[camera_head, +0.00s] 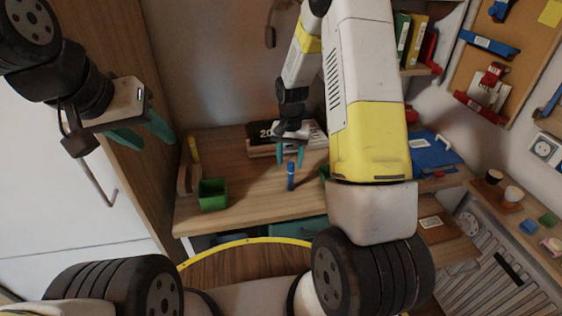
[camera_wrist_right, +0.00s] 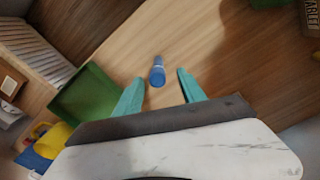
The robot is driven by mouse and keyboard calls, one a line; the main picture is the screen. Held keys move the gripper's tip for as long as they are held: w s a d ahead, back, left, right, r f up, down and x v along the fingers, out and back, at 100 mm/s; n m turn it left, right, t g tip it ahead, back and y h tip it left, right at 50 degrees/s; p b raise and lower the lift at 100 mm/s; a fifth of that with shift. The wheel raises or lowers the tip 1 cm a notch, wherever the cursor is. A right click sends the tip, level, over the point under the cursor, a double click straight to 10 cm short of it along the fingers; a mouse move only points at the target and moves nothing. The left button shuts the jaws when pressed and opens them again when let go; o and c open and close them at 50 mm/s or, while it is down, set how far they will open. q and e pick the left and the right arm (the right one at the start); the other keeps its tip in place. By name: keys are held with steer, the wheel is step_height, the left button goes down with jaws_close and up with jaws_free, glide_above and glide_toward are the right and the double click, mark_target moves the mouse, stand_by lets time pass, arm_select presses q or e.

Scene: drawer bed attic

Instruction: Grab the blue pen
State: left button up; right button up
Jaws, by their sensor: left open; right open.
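The blue pen (camera_head: 291,176) stands upright on the wooden desk (camera_head: 250,203). My right gripper (camera_head: 290,160) is open just above and behind it in the head view. In the right wrist view the blue pen (camera_wrist_right: 157,72) shows end-on, in the gap between the teal fingertips (camera_wrist_right: 157,82) and a little beyond them. The fingers do not touch it. My left gripper (camera_head: 145,137) is open and empty at the upper left, beside the wooden wall panel, far from the pen.
A green cup (camera_head: 212,194) stands on the desk left of the pen. A green container (camera_wrist_right: 88,103) is close beside the right gripper in the wrist view. A dark calendar (camera_head: 264,136) stands behind. Blue folders (camera_head: 432,152) lie at the right.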

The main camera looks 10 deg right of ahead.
mark_target(291, 172)
step_height(291, 172, down, 5)
steer(key=shift+s+d+f, duration=0.1)
steer(key=shift+d+f, duration=0.05)
steer(key=shift+c, duration=0.5)
jaws_close()
